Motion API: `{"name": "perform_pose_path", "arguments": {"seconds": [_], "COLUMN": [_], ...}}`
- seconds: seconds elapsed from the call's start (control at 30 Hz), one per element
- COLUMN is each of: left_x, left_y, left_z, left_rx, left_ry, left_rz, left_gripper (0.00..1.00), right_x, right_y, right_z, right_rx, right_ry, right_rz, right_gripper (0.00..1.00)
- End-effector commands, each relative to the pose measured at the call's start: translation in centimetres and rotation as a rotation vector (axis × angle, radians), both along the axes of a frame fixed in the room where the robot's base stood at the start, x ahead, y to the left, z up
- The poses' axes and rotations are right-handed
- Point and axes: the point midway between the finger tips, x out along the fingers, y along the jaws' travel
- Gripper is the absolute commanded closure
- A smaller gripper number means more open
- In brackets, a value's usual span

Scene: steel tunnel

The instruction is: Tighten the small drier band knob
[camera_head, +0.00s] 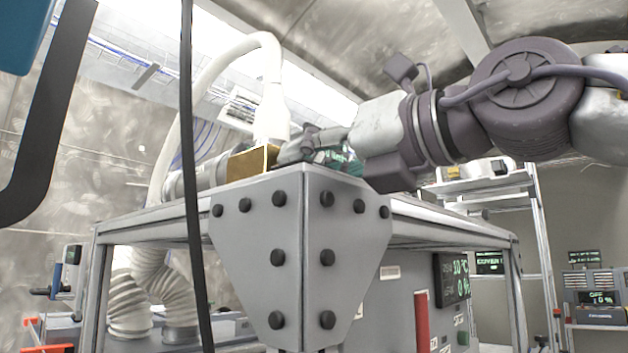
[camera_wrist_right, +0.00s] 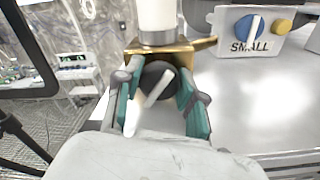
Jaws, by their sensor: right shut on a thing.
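My right gripper (camera_wrist_right: 157,84) is shut around a black round knob with a pale bar (camera_wrist_right: 158,76) in the right wrist view. One teal-padded finger is on each side of the knob. The knob is on the front of a brass block (camera_wrist_right: 178,49) beneath a white hose end. In the head view my right gripper (camera_head: 297,148) reaches in from the right to the brass block (camera_head: 252,162) on top of the grey frame, and the knob is hidden. My left gripper is not in view.
A panel labelled SMALL (camera_wrist_right: 252,46) with a blue dial (camera_wrist_right: 248,27) and a yellow button (camera_wrist_right: 282,26) stands right of the block. A white hose (camera_head: 268,90) rises above the block. A riveted corner plate (camera_head: 302,245) faces me. The grey tabletop (camera_wrist_right: 255,100) right of the gripper is clear.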

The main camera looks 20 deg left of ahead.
Motion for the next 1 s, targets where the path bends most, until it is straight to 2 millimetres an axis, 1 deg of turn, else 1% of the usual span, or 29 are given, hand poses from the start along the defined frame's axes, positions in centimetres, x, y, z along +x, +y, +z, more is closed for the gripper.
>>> {"name": "perform_pose_path", "arguments": {"seconds": [0.2,0.23,0.37,0.4,0.67,0.77,0.87,1.0], "left_x": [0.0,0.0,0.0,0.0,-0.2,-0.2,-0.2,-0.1], "left_y": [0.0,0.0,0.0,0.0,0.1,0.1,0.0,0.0], "left_z": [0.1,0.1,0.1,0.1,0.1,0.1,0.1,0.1], "left_rx": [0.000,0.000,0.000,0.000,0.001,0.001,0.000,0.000], "left_ry": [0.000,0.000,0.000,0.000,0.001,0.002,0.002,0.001], "left_rz": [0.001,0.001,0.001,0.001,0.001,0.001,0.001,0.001], "left_gripper": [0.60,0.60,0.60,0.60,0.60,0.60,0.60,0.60], "right_x": [0.0,0.0,0.0,0.0,0.0,-0.1,-0.5,-1.5], "right_y": [0.0,0.0,0.0,0.0,0.0,-0.5,-1.8,-4.6], "right_z": [0.1,0.1,0.1,0.1,0.1,0.1,0.1,0.2], "right_rx": [-0.001,-0.001,-0.001,-0.002,-0.002,-0.001,0.000,0.002], "right_ry": [0.000,-0.001,-0.001,-0.002,-0.002,-0.002,-0.002,-0.003], "right_rz": [0.000,0.000,0.000,0.000,0.000,0.000,0.000,-0.002], "right_gripper": [0.95,0.59,0.37,0.35,0.35,0.35,0.35,0.35]}}
